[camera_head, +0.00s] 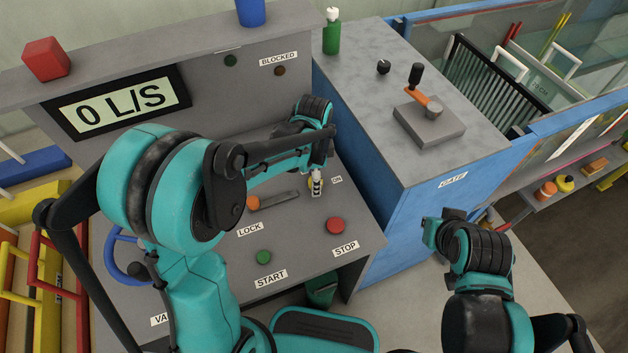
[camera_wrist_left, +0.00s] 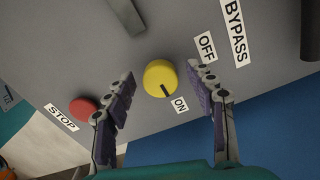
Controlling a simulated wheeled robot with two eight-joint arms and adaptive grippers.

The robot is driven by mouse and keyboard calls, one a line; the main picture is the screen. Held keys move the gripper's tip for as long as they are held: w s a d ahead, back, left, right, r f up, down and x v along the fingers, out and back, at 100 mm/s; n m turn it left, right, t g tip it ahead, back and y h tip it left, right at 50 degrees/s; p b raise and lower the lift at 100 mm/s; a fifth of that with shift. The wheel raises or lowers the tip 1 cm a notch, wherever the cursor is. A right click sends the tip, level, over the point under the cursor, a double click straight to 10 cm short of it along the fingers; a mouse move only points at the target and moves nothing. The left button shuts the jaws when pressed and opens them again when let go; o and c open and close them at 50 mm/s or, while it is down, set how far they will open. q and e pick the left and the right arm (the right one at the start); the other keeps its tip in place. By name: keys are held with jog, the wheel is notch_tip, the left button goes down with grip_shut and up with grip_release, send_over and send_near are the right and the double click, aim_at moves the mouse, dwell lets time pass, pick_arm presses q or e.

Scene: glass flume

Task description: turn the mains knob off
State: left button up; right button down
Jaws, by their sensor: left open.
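The yellow mains knob (camera_wrist_left: 160,78) is on the grey console. Its black pointer mark faces the ON label (camera_wrist_left: 180,104); the OFF label (camera_wrist_left: 207,46) is up and to the right of it in the left wrist view. My left gripper (camera_wrist_left: 166,105) is open, its two dark-padded fingers spread on either side of the knob, with visible gaps to it.
A red STOP button (camera_head: 335,225) and a green START button (camera_head: 263,257) are on the near part of the console. An orange-tipped LOCK lever (camera_head: 272,201) lies left of the knob. A blue cabinet (camera_head: 400,207) with the gate lever (camera_head: 424,98) stands to the right.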

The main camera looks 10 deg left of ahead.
pick_arm(q)
jog(key=shift+f, duration=0.1)
jog(key=c, duration=1.2)
jog(key=shift+o, duration=0.2)
jog(key=shift+n, duration=0.4)
jog(key=n, duration=0.3)
jog(key=shift+n, duration=0.3)
jog(key=n, duration=0.4)
jog(key=shift+s+d+n, duration=0.1)
jog(key=shift+n, duration=0.2)
jog(key=n, duration=0.4)
jog(key=shift+p, duration=0.3)
jog(key=n, duration=0.4)
jog(key=shift+d+n, duration=0.15)
jog(key=shift+n, duration=0.25)
